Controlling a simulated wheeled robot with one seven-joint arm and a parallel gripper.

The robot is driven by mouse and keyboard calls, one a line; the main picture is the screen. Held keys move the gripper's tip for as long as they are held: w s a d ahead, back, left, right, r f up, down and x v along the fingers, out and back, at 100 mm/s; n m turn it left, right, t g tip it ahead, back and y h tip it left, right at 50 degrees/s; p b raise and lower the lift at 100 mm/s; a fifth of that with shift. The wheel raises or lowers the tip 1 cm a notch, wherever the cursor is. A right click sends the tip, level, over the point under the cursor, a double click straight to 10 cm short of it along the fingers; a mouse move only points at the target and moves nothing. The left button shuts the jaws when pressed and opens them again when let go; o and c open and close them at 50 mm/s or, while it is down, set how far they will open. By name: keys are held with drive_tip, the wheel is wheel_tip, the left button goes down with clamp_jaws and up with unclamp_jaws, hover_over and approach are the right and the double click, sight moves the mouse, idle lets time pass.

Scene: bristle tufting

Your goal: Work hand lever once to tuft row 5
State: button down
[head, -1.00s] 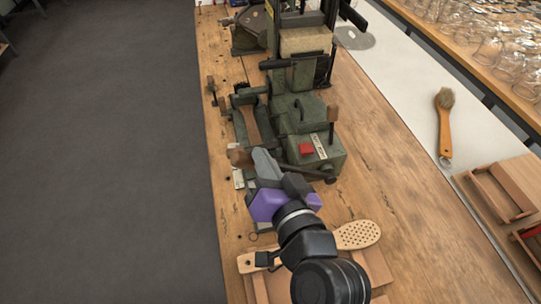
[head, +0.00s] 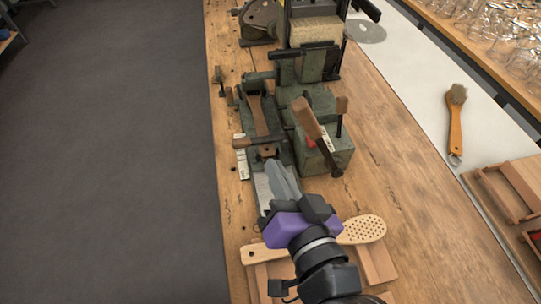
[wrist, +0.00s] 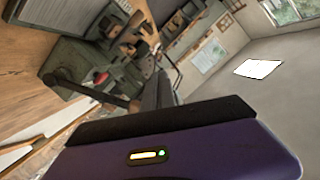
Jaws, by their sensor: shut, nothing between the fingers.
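The green tufting machine (head: 322,150) stands on the bench in the head view; its body also shows in the wrist view (wrist: 75,60). Its hand lever (head: 318,135) slants up and left from a dark pivot at the machine's front, with the wooden grip at the upper end. My gripper (head: 276,172) has grey fingers, shut and empty. It is below and left of the lever, apart from it, over the front of the machine's bed. A wooden brush part (head: 258,117) lies in the holder left of the body.
A perforated paddle-shaped brush back (head: 362,230) lies across a wooden tray (head: 378,263) near my wrist. A finished brush (head: 455,120) lies on the white strip at right, near wooden trays (head: 510,190). Bare bench lies right of the machine.

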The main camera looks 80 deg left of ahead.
drive_tip(key=v, duration=0.2)
drive_tip(key=shift+w+d+r, duration=0.15)
drive_tip(key=shift+w+r, duration=0.05)
drive_tip(key=shift+r, duration=0.1)
idle(0.3)
